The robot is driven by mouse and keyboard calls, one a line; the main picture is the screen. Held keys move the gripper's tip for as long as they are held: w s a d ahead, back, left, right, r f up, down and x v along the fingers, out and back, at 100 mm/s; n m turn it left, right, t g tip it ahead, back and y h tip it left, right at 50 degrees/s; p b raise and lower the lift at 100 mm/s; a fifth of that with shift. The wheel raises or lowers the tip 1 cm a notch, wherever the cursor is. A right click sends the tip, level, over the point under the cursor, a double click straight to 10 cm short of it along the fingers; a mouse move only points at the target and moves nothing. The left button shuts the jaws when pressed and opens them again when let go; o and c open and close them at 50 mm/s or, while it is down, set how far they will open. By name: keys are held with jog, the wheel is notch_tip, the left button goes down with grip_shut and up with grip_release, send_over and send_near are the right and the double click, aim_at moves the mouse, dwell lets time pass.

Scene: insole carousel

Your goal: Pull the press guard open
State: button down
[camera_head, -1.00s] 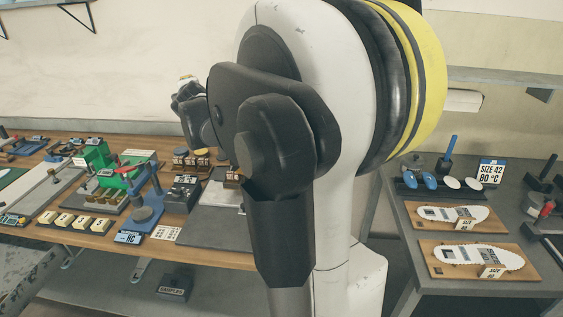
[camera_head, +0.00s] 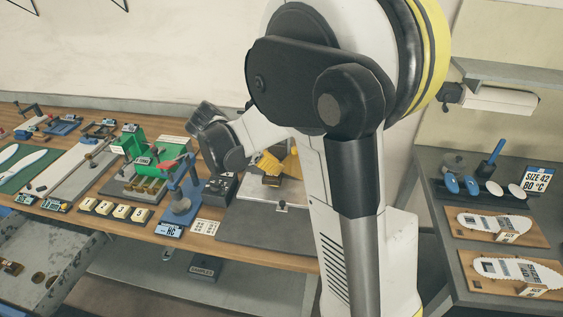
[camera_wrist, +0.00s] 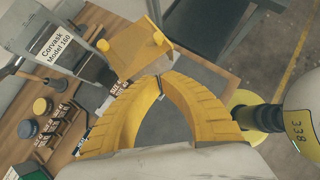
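A yellow block-like part with round knobs, perhaps the press guard (camera_wrist: 128,52), shows in the wrist view just beyond my fingertips. It stands by a grey machine labelled "Corvask Model 160" (camera_wrist: 58,48). My gripper (camera_wrist: 155,82) has two curved yellow fingers whose tips come together; I see nothing clearly held between them. A thin pale rod is close to the tips, and I cannot tell whether they touch it. In the head view my gripper (camera_head: 280,163) is partly hidden by my arm, above a grey plate (camera_head: 262,232) on the bench.
The wooden bench (camera_head: 120,222) holds a green fixture (camera_head: 133,140), a blue stand (camera_head: 182,205) and number blocks. A grey side table (camera_head: 455,190) at right carries insoles on boards and a "SIZE 42" sign (camera_head: 540,180). Open floor (camera_wrist: 280,65) shows beyond the bench edge.

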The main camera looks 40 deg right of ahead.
jog(key=d+r+b+x, duration=0.1)
jog(key=d+b+x, duration=0.1)
jog(key=x, duration=0.9)
jog(key=shift+r+b, duration=0.25)
jog(key=shift+b, duration=0.35)
jog(key=shift+s, duration=0.1)
jog(key=d+n, duration=0.1)
jog(key=s+d+n+t, duration=0.1)
jog(key=d, duration=0.1)
jog(key=s+d+t, duration=0.1)
jog(key=d, duration=0.1)
jog(key=shift+n, duration=0.4)
jog(key=shift+d, duration=0.15)
jog(key=shift+w, duration=0.1)
